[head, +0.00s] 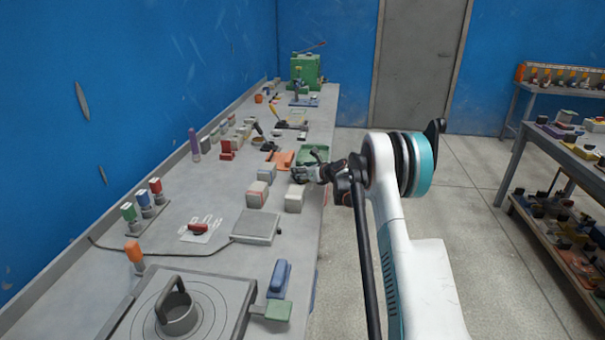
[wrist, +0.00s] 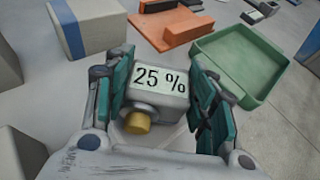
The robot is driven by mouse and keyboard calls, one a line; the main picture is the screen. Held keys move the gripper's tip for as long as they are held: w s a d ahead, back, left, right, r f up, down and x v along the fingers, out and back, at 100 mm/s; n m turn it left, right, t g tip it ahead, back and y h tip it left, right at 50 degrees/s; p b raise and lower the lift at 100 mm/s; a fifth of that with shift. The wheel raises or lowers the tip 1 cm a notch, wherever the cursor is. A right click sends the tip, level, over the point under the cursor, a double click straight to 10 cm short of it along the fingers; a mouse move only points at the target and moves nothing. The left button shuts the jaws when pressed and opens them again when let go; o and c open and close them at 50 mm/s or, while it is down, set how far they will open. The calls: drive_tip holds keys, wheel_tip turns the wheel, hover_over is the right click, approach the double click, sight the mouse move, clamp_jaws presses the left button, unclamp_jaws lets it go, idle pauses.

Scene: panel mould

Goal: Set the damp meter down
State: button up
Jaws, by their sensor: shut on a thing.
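The damp meter (wrist: 163,98) is a pale grey box whose light screen reads "25 %", with a yellow knob below the screen. In the wrist view my gripper (wrist: 162,88) has its green-padded fingers on both sides of it and is shut on it. In the head view my gripper (head: 307,172) is over the right edge area of the bench (head: 215,285), just in front of a green tray (head: 313,154). I cannot make out the meter there. Whether its underside touches the bench is hidden.
The green tray also shows in the wrist view (wrist: 240,68), close by at upper right. An orange piece (wrist: 170,32) lies beyond the meter. A pale block with a blue stripe (wrist: 90,28) stands at upper left. A grey flat box (head: 256,227) lies nearer on the bench.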

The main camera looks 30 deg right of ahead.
drive_tip(key=shift+r, duration=0.1)
drive_tip(key=o, duration=1.5)
drive_tip(key=shift+c, duration=0.2)
drive_tip(key=shift+s+r, duration=0.15)
drive_tip(key=shift+s, duration=0.1)
drive_tip(key=p+v, duration=0.3)
drive_tip(key=v, duration=0.8)
drive_tip(key=shift+s, duration=0.25)
drive_tip(key=shift+d+r, duration=0.1)
